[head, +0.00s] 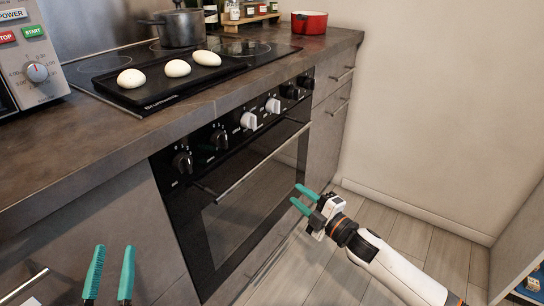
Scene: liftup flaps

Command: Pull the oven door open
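The oven door (239,213) is a dark glass panel in the black oven front, and it stands shut. Its long metal handle (262,164) runs across the top of the door, below the row of knobs. My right gripper (299,197) is in front of the door's right part, lower than the handle in the picture. Its two teal fingers are apart with nothing between them. My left gripper (108,273) is at the bottom left, in front of the cabinet left of the oven. Its teal fingers point up, apart and empty. Neither gripper is on the handle.
A black tray (150,99) with white dough pieces lies on the cooktop above the oven. A dark pot (180,28) and a red pot (309,23) stand behind. A microwave (28,55) is at upper left. Bare floor (300,272) lies before the oven.

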